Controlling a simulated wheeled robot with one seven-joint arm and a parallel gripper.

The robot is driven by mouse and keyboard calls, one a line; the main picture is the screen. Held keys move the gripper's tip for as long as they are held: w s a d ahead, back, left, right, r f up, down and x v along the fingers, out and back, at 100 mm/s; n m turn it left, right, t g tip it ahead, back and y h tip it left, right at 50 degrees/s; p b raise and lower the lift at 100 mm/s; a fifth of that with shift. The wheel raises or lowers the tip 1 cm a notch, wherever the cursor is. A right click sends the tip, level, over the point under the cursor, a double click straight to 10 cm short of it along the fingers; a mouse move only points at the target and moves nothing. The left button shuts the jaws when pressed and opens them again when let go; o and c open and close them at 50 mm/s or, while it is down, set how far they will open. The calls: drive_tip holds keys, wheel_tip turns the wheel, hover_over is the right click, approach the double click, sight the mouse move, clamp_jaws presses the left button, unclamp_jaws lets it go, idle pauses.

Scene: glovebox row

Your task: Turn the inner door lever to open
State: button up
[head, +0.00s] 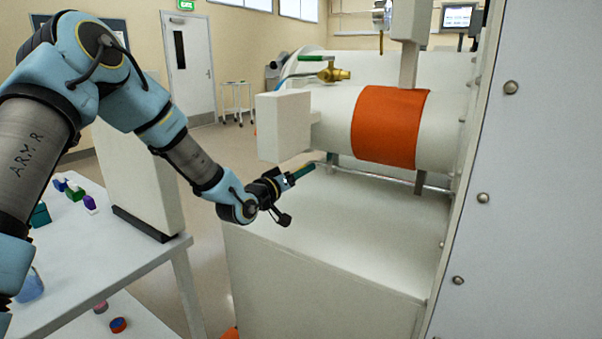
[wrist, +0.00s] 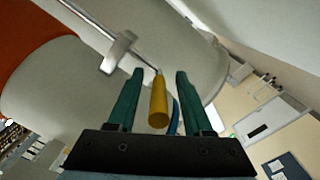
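A yellow grip (wrist: 158,103), apparently the inner door lever's handle, sits on the end of a thin metal rod. In the wrist view it lies between my gripper's two green fingers (wrist: 160,74), with a gap on each side. My gripper is open around it. In the head view my gripper (head: 312,167) is just below the white chamber's left end, at the left end of the rod (head: 385,178). The yellow grip cannot be made out there. The chamber (head: 335,125) is a white cylinder with an orange band (head: 390,127). The inner door itself is not visible.
A white box-shaped base (head: 340,235) lies below the chamber. A brass valve (head: 335,74) with a green handle is on top. A riveted panel (head: 520,180) stands at the right. A white table (head: 110,255) with small items is at the left. Open floor lies behind.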

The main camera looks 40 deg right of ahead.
clamp_jaws()
idle(1.3)
